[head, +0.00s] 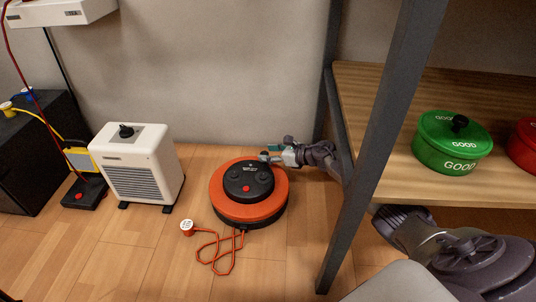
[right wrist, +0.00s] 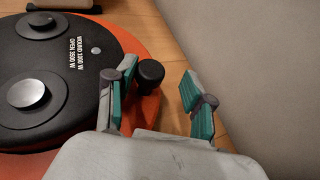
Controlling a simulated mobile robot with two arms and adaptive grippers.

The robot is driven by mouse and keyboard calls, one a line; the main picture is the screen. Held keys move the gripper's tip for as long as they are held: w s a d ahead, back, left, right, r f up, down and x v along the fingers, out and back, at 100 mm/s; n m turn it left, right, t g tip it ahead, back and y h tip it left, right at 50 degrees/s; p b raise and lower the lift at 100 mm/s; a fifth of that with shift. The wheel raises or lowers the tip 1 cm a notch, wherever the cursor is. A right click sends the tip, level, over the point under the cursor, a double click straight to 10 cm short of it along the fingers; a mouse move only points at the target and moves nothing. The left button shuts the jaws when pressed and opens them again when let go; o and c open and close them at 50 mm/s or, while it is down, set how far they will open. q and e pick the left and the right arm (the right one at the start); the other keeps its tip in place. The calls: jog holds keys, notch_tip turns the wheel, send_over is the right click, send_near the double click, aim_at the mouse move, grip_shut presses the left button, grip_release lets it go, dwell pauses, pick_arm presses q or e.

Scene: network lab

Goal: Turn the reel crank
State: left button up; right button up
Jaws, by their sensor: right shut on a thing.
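The cable reel is a round orange drum (head: 222,203) with a black top (head: 247,180), lying flat on the wooden floor near the wall. Its top also shows in the right wrist view (right wrist: 50,65), with printed lettering and round knobs. A black crank knob (right wrist: 150,72) stands near the edge of the top. My right gripper (head: 268,157) reaches in from the right at the reel's far edge. My left gripper is out of view.
A white heater (head: 140,170) stands left of the reel. An orange cord with a white plug (head: 187,226) lies in front. A shelf's dark post (head: 365,160) rises close to my right arm; a green pot (head: 440,150) sits on the shelf.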

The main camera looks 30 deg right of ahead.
jog(key=shift+w+d+r, duration=0.1)
jog(key=shift+d+r, duration=0.05)
jog(key=shift+d, duration=0.15)
jog(key=v, duration=0.8)
jog(key=shift+a, duration=0.15)
jog(key=shift+f, duration=0.25)
